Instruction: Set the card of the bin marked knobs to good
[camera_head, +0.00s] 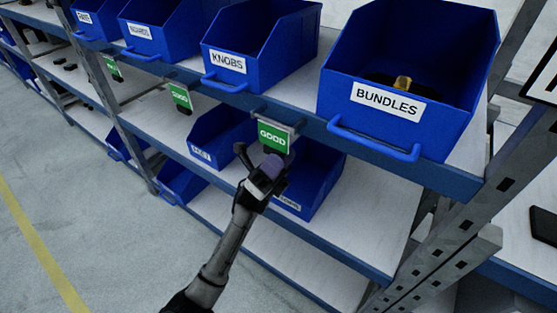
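The blue bin marked KNOBS (262,70) stands on the upper shelf, left of the bin marked BUNDLES (440,130). A green card reading GOOD (273,137) hangs in a holder below the shelf edge, between these two bins in the picture. Another green GOOD card (180,95) hangs lower left of the KNOBS bin. I cannot tell for sure which card belongs to it. My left gripper (262,158) is just below the nearer card, its fingers apart with nothing seen between them. I cannot tell whether it touches the card. My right gripper is out of view.
More blue bins, one marked BOARDS (165,38), stand further left, with another green card (113,68) below. Bins on the lower shelf (310,180) are close behind my gripper. A metal upright (450,225) stands at right. The floor (110,220) at left is clear.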

